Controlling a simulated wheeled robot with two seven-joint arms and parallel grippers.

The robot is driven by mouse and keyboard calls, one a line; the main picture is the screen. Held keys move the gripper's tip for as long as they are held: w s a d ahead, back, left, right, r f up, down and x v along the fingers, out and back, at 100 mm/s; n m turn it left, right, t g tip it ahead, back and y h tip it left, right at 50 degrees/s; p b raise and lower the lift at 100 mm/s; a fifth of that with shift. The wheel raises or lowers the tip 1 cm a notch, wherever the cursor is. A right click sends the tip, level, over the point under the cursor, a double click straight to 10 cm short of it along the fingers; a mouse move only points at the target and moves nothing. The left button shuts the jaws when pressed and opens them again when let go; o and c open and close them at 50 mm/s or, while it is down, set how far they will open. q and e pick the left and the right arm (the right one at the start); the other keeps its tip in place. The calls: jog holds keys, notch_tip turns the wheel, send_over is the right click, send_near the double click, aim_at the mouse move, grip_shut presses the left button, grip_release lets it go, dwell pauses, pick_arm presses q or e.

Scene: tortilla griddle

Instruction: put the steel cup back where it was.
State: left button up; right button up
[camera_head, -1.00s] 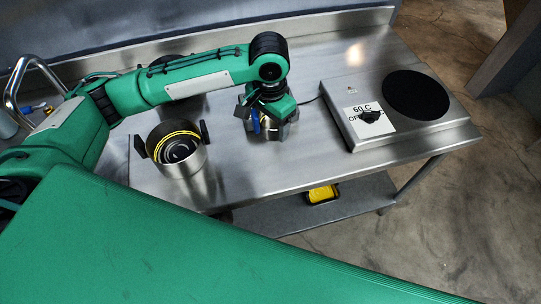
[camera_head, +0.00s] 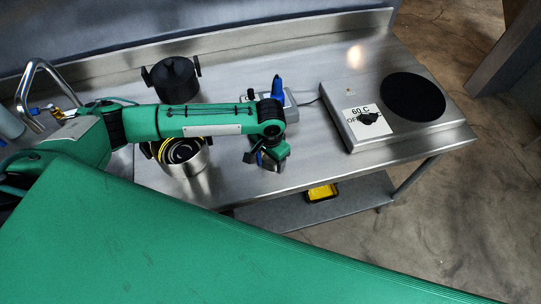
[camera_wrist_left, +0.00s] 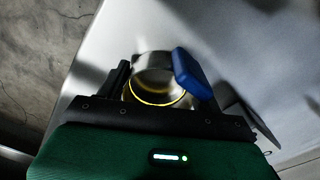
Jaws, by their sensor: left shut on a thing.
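The steel cup (camera_head: 273,166) shows partly under my left gripper (camera_head: 268,156) near the front edge of the steel table. It also shows in the left wrist view (camera_wrist_left: 155,78), with a yellow ring inside it and a blue part (camera_wrist_left: 189,70) at its right side. My left gripper (camera_wrist_left: 160,95) is shut on the cup. The wrist and fingers hide much of the cup in the head view. I cannot tell whether it touches the table. My right gripper is not in view.
A steel pot (camera_head: 188,178) with dark handles stands left of the cup, partly under my arm. A black pot (camera_head: 174,82) stands behind. A grey device (camera_head: 300,97) with a blue-handled item (camera_head: 277,86) stands behind the gripper. A hot plate (camera_head: 360,142) stands at right.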

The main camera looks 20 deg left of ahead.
pick_arm(q)
jog(key=o, duration=1)
jog(key=shift+r, duration=0.15)
notch_tip(320, 180, up, 12)
jog(key=b, duration=0.3)
